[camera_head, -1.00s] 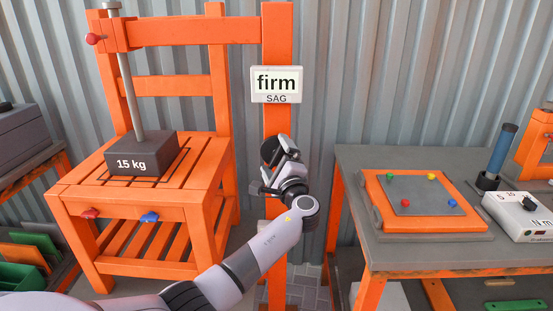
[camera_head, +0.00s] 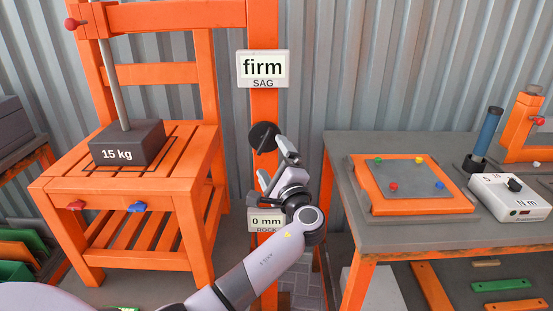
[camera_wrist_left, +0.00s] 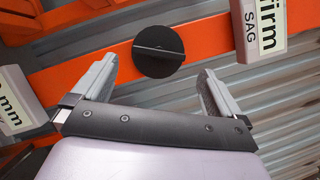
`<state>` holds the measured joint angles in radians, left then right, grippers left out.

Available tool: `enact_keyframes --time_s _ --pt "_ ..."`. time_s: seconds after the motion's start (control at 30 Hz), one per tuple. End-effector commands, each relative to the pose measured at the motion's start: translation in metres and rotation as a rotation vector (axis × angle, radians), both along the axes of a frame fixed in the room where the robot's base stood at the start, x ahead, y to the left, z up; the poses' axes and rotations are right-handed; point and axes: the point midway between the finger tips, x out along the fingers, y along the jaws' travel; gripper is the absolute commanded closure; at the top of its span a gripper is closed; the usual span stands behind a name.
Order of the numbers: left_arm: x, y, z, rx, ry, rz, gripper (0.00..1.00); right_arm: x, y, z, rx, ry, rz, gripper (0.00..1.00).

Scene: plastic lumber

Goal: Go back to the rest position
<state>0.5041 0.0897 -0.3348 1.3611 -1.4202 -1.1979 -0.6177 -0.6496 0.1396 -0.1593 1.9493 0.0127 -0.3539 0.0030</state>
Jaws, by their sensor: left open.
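My left gripper (camera_head: 272,168) is in the middle of the head view, in front of the orange post (camera_head: 263,105). Its two fingers are apart with nothing between them, as the left wrist view (camera_wrist_left: 155,85) also shows. A round black knob (camera_head: 262,137) sits on the post just beyond the fingertips. In the left wrist view the knob (camera_wrist_left: 158,52) shows beyond the fingers, apart from them. My right gripper is in neither view.
An orange slatted chair (camera_head: 130,185) bears a 15 kg weight (camera_head: 127,143) at left. The sign (camera_head: 263,68) reads firm, SAG; a lower display (camera_head: 266,221) reads 0 mm, ROCK. A grey workbench (camera_head: 390,236) at right holds an orange-framed panel (camera_head: 409,205) and a meter box (camera_head: 509,197).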

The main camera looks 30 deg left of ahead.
Motion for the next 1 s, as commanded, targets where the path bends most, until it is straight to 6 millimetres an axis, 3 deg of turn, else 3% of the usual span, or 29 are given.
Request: enact_keyframes --time_s 0.23,0.37,0.57,0.7,0.83,1.0 --pt "0.0 0.0 -0.001 -0.002 0.001 -0.002 0.0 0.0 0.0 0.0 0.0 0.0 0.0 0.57" --pt "-0.004 -0.002 -0.024 -0.06 0.024 -0.043 0.0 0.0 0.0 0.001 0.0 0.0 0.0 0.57" --pt "-0.033 -0.019 -0.124 -0.372 0.097 -0.212 0.0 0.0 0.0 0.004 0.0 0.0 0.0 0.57" --pt "-0.073 -0.041 -0.192 -0.671 0.122 -0.314 0.0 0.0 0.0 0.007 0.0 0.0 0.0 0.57" --pt "-0.118 -0.065 -0.24 -0.96 0.116 -0.37 0.0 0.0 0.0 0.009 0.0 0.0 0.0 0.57" --pt "-0.183 -0.096 -0.276 -1.344 0.061 -0.383 0.0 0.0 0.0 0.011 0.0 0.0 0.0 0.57"
